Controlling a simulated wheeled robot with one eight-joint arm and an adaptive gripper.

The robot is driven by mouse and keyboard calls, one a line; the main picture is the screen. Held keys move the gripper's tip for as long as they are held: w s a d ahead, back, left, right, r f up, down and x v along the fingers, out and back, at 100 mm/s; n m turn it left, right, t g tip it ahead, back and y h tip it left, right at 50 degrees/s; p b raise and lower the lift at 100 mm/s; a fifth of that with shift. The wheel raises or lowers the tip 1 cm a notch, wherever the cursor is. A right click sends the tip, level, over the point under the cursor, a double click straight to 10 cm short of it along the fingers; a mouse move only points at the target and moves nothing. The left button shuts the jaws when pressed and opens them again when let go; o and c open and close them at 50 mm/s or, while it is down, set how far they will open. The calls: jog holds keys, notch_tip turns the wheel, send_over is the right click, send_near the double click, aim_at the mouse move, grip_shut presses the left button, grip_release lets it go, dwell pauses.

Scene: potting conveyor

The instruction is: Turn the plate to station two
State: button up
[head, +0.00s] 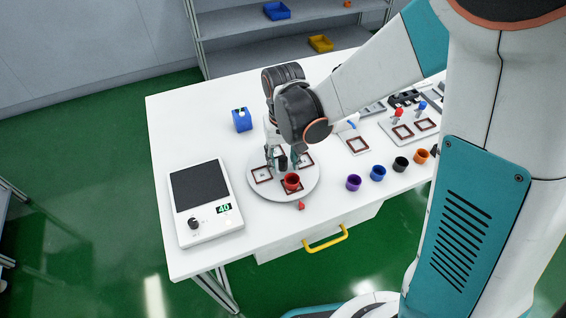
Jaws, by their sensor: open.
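The round pale grey plate (268,192) lies on the white table, with several dark red square outlines on it. A red pot (291,183) stands on the plate's front part, over one of the squares. A small red marker (301,206) sits on the table just in front of the plate's edge. My gripper (282,162) is open and points down over the middle and back of the plate. A dark upright shape shows between its fingers; I cannot tell whether it touches them. My wrist and gripper hide the plate's far part.
A white device with a dial and a display reading 40 (193,238) stands at left. A blue box (242,120) is behind the plate. Purple (353,183), blue (378,173), black (400,164) and orange (421,156) pots line the right front. Table is clear between device and plate.

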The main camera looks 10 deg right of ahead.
jog(key=shift+c, duration=0.5)
grip_shut()
jog(key=shift+f+m, duration=0.1)
jog(key=shift+m, duration=8.9)
